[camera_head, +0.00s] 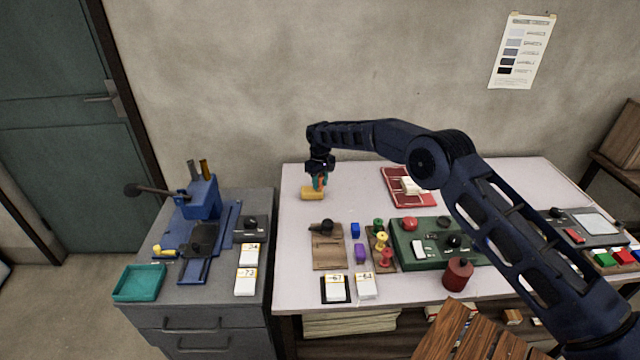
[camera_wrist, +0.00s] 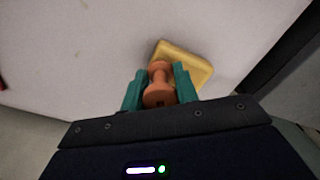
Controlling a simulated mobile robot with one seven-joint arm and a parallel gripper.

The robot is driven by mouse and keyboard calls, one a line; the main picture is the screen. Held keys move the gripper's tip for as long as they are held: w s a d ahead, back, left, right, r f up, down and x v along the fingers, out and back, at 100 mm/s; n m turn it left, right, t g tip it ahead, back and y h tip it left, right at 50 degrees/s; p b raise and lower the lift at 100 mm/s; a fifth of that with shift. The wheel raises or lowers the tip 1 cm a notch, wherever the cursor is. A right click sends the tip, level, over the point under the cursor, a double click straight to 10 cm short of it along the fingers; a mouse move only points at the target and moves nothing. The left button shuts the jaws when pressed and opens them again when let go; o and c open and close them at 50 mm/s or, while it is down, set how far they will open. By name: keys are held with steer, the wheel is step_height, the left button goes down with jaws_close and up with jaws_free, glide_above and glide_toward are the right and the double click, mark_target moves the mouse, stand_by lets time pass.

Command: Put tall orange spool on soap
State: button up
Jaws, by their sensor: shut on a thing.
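The orange spool (camera_wrist: 158,82) is between the teal fingers of my gripper (camera_wrist: 160,84), which is shut on it. In the head view my gripper (camera_head: 320,182) points down at the back left of the table, and only a little of the spool shows. The soap (camera_wrist: 187,62) is a yellow-orange block lying on the table; in the head view it is the block (camera_head: 312,194) just below my gripper. The spool overlaps the soap in both views; I cannot tell whether they touch.
The white table (camera_head: 290,230) is clear around the soap. A red tray (camera_head: 394,190) stands to the right. Yellow, green and red spools stand on a wooden board (camera_head: 385,265) in front. A grey cabinet (camera_head: 262,290) adjoins at left. A green panel (camera_head: 410,250) lies front right.

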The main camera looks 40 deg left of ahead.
mark_target(320, 176)
steer(key=shift+f, duration=0.3)
steer(key=shift+f, duration=0.1)
steer(key=o, duration=1)
steer(key=shift+c, duration=0.2)
step_height(320, 176, up, 12)
steer(key=shift+r, duration=0.15)
